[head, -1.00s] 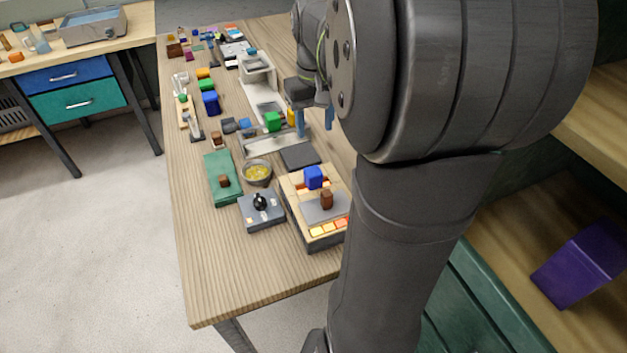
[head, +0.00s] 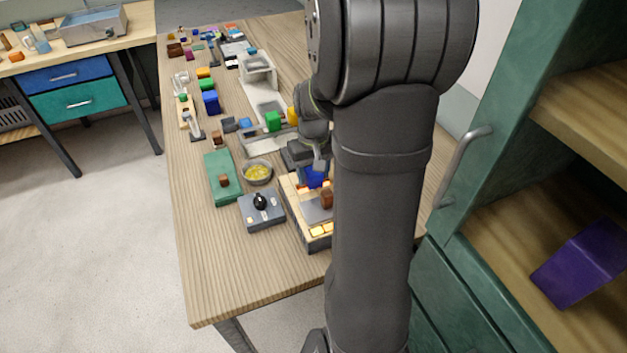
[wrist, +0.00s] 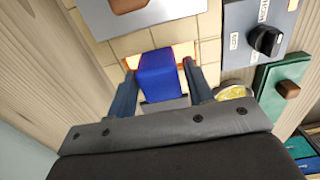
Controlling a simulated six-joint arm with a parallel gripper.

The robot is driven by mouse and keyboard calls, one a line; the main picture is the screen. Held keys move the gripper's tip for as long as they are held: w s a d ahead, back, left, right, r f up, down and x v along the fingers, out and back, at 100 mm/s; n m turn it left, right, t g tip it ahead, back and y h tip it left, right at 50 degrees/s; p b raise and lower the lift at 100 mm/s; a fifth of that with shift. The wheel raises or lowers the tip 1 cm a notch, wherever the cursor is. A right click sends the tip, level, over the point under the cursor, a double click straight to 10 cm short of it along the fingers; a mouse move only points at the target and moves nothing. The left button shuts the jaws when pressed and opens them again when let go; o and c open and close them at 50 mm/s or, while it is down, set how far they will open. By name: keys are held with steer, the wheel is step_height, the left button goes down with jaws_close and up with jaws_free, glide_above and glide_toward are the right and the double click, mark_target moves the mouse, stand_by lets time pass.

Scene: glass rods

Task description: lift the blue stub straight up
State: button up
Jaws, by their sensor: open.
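The blue stub (head: 313,180) is a blue block on the light wooden tray (head: 291,208) near the table's front end; my arm partly covers it in the head view. In the wrist view the blue stub (wrist: 162,72) shows between the two fingers of my gripper (wrist: 159,69). The gripper is open, with one finger on each side of the stub. I cannot tell whether either finger touches it. In the head view my gripper (head: 319,163) is over the stub's far side.
A brown block (head: 326,198) stands on a grey plate close to the stub. A grey box with a black knob (head: 260,203), a bowl of yellow bits (head: 257,173) and a green board (head: 221,178) lie to the left. The table's near left corner is clear.

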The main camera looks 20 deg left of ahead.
steer(key=shift+f, duration=0.7)
steer(key=c, duration=0.8)
steer(key=shift+r, duration=0.1)
steer(key=shift+r, duration=0.55)
step_height(320, 180, up, 3)
steer(key=shift+w+f, duration=0.1)
steer(key=shift+f, duration=0.1)
steer(key=d+r, duration=0.2)
steer(key=d, duration=0.2)
steer(key=d+r, duration=0.2)
steer(key=d, duration=0.1)
steer(key=d+r, duration=0.3)
steer(key=d, duration=0.1)
steer(key=shift+d+r, duration=0.1)
steer(key=shift+d, duration=0.25)
